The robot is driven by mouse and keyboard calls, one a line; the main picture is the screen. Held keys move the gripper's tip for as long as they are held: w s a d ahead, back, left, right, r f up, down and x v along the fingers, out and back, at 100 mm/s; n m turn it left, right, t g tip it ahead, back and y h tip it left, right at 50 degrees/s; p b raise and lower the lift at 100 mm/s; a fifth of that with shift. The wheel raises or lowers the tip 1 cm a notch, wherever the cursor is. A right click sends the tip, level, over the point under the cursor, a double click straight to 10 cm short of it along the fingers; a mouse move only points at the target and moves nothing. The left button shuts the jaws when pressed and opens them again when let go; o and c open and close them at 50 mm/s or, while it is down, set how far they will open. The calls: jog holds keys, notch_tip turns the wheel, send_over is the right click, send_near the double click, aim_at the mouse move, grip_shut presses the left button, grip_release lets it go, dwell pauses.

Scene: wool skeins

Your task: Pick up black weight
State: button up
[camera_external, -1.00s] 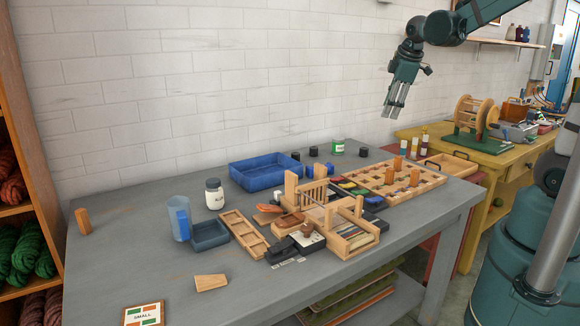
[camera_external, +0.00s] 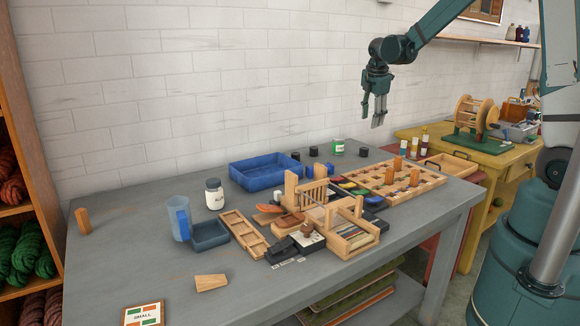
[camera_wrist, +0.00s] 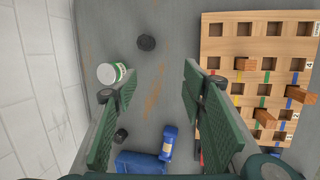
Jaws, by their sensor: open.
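Several small black round weights stand on the grey table. One weight (camera_external: 363,151) is right of the green-labelled can, and it also shows as a dark disc (camera_wrist: 147,42) in the wrist view. Another weight (camera_external: 313,151) stands left of the can, near the wall. A further dark weight (camera_wrist: 121,135) shows near the blue tray in the wrist view. My gripper (camera_external: 378,118) hangs above the table's back right part, pointing down. In the wrist view my gripper (camera_wrist: 159,70) has its green fingers wide apart, with bare table between them. It touches no weight.
The green-labelled can (camera_external: 338,146) stands between two weights; it also shows in the wrist view (camera_wrist: 108,74). A wooden pegboard (camera_external: 432,180) lies to the right. A blue tray (camera_external: 250,184) and small wooden loom (camera_external: 350,240) stand nearby. The white wall is close behind.

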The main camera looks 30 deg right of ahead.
aim_at(364, 148)
jog(key=w+d+f+n, duration=0.2)
jog(key=w+f, duration=0.2)
jog(key=f, duration=0.1)
jog(key=w+d+f+n+g+p, duration=0.1)
jog(key=w+d+f+n, duration=0.2)
jog(key=f, duration=0.3)
jog(key=shift+w+g+h, duration=0.3)
jog(key=shift+w, duration=0.2)
jog(key=shift+x, duration=1.25)
jog(key=shift+f, duration=0.1)
jog(key=shift+b+x, duration=0.55)
jog(key=shift+x, duration=1.95)
